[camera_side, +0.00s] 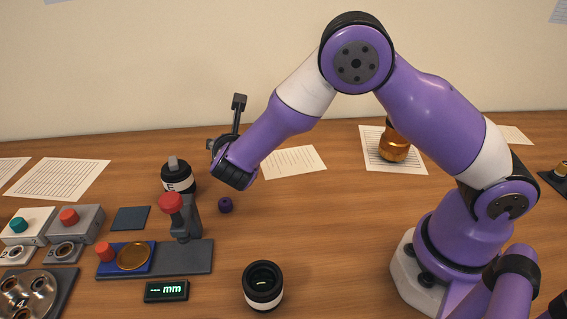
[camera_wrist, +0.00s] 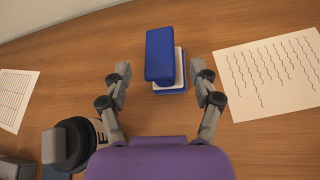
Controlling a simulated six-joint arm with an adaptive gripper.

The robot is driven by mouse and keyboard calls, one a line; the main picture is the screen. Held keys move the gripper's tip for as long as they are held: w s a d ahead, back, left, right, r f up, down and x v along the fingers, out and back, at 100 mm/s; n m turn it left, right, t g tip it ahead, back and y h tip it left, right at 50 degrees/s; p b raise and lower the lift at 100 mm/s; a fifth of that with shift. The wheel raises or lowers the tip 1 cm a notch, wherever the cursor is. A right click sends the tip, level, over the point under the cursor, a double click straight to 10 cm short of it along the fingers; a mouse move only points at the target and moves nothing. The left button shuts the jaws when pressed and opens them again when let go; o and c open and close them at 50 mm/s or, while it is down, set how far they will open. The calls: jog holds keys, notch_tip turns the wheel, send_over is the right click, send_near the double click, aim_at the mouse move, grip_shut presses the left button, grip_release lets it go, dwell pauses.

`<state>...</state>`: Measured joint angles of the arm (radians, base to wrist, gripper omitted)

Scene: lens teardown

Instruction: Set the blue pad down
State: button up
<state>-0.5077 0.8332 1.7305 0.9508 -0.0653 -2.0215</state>
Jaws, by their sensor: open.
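In the wrist view, a blue block (camera_wrist: 160,55), which looks like the blue pad, rests upright over a white layer (camera_wrist: 181,68) with a blue lower edge (camera_wrist: 171,91). My gripper (camera_wrist: 161,76) is open, one finger on either side of this stack, with visible gaps between fingers and stack. Whether the pad touches the tabletop directly cannot be told. In the side view, the end of my arm (camera_side: 234,168) is low over the table behind the black and red press; the fingers and the blue pad are hidden there.
A black lens piece marked E (camera_side: 178,180) stands left of my gripper, and shows in the wrist view (camera_wrist: 70,145). Written paper (camera_wrist: 272,70) lies right.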

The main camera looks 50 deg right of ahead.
jog(key=v, duration=0.7)
jog(key=s+d+r+m+g+y, duration=0.5)
jog(key=s+m, duration=0.4)
jog(key=m, duration=0.7)
jog(key=s+r+m+y, duration=0.2)
jog(key=s+r+m, duration=0.2)
jog(key=s+m, duration=0.5)
jog(key=shift+s+d+m, duration=0.4)
jog(key=shift+s+d, duration=0.05)
jog(key=shift+s, duration=0.5)
